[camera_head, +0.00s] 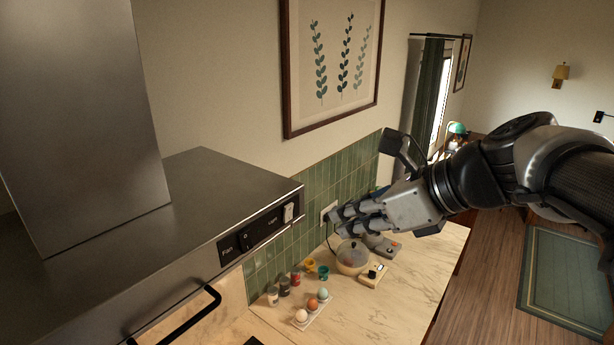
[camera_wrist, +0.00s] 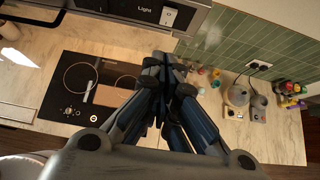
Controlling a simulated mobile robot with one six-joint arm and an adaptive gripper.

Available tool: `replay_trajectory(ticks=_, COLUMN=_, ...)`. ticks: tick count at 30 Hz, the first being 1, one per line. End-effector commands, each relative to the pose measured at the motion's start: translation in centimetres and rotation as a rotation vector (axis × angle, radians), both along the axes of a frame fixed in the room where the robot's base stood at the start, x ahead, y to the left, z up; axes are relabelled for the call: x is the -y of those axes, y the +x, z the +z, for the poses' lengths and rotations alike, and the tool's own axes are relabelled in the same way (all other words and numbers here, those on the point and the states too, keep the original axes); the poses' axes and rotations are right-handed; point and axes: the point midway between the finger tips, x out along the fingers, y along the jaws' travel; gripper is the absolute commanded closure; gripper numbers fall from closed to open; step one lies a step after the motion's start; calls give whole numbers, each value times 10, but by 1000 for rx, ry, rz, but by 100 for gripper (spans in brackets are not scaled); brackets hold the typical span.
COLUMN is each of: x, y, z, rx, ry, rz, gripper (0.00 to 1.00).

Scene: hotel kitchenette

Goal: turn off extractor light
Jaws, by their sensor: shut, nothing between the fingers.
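The extractor hood (camera_head: 190,225) is a dark metal box at the left in the head view. Its black front panel carries a fan control (camera_head: 246,241) and, at the right end, a white rocker switch (camera_head: 288,212) beside the word Light. The light switch also shows at the top of the wrist view (camera_wrist: 168,16). The lamp itself is hidden, but the surface below the hood looks warmly lit. My gripper (camera_head: 337,221) is shut and empty, to the right of the panel and apart from it. In the wrist view its fingertips (camera_wrist: 163,62) are below the switch in the picture.
Below are a hob (camera_wrist: 90,88), an egg tray (camera_head: 312,309), small jars, a lidded pot (camera_head: 352,257) and a scale-like device (camera_head: 373,276). A framed picture (camera_head: 334,60) hangs behind. The air before the panel is clear.

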Motion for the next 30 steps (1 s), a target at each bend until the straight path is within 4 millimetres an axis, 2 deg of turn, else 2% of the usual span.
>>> replay_trajectory(ticks=7, x=-35, y=25, z=-34, rx=-4, ry=0, rz=4, gripper=100)
replay_trajectory(ticks=13, x=-57, y=43, z=-29, rx=0, ry=-1, rz=4, gripper=100)
replay_trajectory(ticks=18, x=-64, y=50, z=-28, rx=0, ry=-1, rz=1, gripper=100)
replay_trajectory(ticks=30, x=-65, y=51, z=-27, rx=0, ry=-1, rz=1, gripper=100)
